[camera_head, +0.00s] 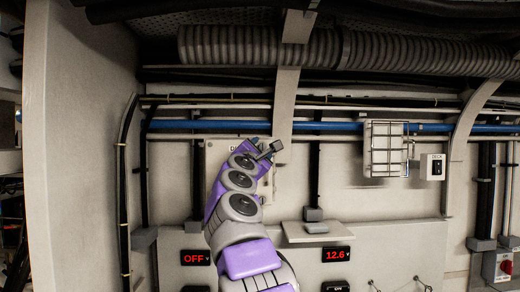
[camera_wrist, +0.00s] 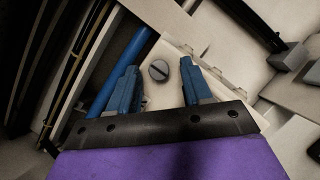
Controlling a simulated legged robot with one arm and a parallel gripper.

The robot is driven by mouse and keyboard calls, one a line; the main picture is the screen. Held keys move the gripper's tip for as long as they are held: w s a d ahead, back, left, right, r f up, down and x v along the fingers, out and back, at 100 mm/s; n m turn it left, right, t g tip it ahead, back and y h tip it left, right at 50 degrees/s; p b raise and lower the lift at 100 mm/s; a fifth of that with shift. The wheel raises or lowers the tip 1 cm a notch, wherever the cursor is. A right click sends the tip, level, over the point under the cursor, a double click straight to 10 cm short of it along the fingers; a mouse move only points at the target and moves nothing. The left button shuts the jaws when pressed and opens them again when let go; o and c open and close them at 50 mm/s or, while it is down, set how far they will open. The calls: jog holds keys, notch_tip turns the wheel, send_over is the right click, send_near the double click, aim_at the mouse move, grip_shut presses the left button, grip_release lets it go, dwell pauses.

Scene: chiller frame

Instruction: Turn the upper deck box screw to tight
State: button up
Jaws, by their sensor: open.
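The deck box (camera_head: 266,187) is a pale panel on the wall, mostly hidden behind my purple arm in the head view. In the wrist view its pale face (camera_wrist: 160,96) carries a round grey slotted screw (camera_wrist: 159,70). The slot runs diagonally. My gripper (camera_wrist: 158,66) is open, with one blue finger on each side of the screw. Gaps show between both fingers and the screw head. I cannot tell how far the fingertips are from the panel. In the head view my gripper (camera_head: 267,150) is at the box's upper part, and the screw is hidden there.
A blue pipe (camera_head: 340,127) and dark cables run along the wall behind the box. A wire cage (camera_head: 386,150) and a small labelled switch box (camera_head: 433,167) are to the right. A small shelf (camera_head: 316,232) juts out below, beside red displays (camera_head: 335,254).

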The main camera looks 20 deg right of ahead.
jog(key=shift+c, duration=0.4)
grip_shut()
